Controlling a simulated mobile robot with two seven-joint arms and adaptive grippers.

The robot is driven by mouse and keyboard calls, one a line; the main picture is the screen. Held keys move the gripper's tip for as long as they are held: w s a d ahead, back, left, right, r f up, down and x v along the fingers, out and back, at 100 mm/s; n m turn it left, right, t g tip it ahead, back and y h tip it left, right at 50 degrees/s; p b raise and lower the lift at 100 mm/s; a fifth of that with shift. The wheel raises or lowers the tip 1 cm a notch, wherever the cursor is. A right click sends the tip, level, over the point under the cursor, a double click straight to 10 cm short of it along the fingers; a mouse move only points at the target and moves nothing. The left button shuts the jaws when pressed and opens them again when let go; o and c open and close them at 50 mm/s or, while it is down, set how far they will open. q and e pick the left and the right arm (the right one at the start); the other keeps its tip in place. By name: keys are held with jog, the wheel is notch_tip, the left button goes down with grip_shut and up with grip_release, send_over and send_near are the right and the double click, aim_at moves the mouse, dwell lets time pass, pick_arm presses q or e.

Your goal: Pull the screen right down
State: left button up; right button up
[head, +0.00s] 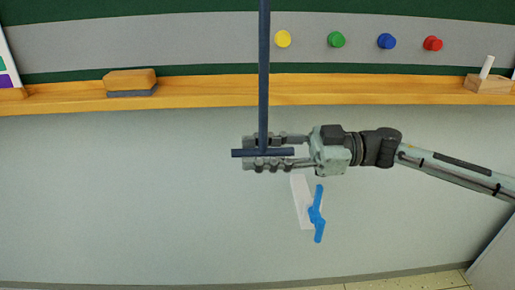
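A dark blue vertical rod or strap (264,75) runs down from the top edge of the head view to a dark crossbar handle (238,153). The screen itself is not in view. My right gripper (250,153) reaches in from the right at the handle, one finger above the crossbar and one below. The strap passes in front of the upper finger. The fingers stand a little apart with the bar between them; I cannot tell whether they press on it. My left gripper is not in view.
Behind is a pale wall with a wooden ledge (200,98) holding an eraser (130,80) and a chalk block (488,84). Several round magnets, one yellow (283,39), sit on the board above. A white piece (301,203) with a blue handle (317,214) is below my gripper.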

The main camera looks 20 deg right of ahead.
jog(key=shift+a, duration=0.15)
grip_shut()
jog(key=shift+f, duration=0.1)
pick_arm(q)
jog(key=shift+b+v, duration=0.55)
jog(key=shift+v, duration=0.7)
pick_arm(e)
notch_tip(320, 180, down, 5)
jog(key=shift+r, duration=0.1)
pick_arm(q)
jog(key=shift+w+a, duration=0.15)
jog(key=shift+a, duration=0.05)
